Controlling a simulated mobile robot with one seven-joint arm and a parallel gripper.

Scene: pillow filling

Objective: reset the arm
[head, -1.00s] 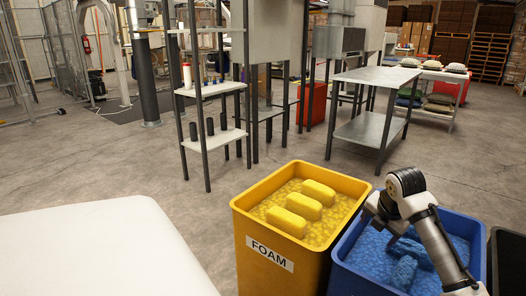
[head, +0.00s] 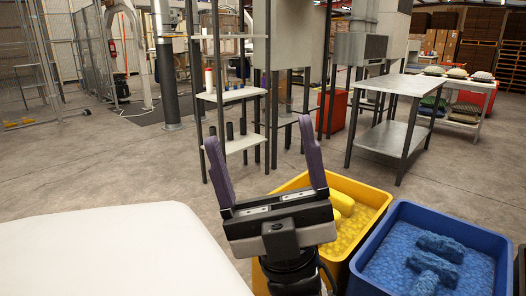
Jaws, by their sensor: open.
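My gripper (head: 262,160) stands upright in the lower middle of the head view. Its two purple fingers are spread wide apart, and nothing is between them. It is in front of the yellow bin (head: 379,207) and hides much of that bin, including the left part and front. My arm below the gripper runs out of the bottom of the view.
The yellow bin holds yellow foam (head: 352,232). The blue bin (head: 392,216) beside it holds blue foam with several blue pieces (head: 440,246). A white surface (head: 110,250) fills the lower left. A metal table (head: 385,84) and shelf rack (head: 228,95) stand behind; open floor lies between.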

